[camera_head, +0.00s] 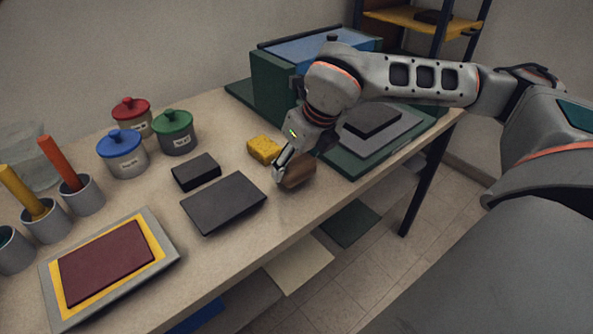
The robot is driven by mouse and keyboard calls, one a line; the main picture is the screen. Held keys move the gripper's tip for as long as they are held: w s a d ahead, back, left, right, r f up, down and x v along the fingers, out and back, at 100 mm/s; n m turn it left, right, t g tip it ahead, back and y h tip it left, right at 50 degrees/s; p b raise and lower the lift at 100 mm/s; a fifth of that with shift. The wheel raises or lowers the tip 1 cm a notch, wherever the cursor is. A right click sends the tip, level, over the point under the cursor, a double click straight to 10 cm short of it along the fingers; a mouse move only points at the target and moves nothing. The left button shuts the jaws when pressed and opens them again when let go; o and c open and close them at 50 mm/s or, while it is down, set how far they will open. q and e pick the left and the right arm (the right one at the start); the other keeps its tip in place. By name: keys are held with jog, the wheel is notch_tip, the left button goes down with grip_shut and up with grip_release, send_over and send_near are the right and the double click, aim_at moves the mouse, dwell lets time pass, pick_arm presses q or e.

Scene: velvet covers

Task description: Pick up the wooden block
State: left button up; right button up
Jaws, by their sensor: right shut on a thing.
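The wooden block (298,170) is brown and sits at the front edge area of the table, to the right of the dark flat slab. My right gripper (284,168) reaches down to it from above and is shut on it. The gripper covers part of the block. I cannot tell whether the block touches the tabletop. My left gripper is not in view.
A yellow sponge (263,149) lies just behind the block. A black block (196,172) and a dark slab (223,203) lie to the left. Lidded pots, including a green one (174,132), stand further back. A green board (352,163) lies to the right.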

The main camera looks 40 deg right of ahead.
aim_at(296, 160)
notch_tip(296, 160, up, 16)
jog(key=p, duration=0.2)
jog(key=shift+r, duration=0.25)
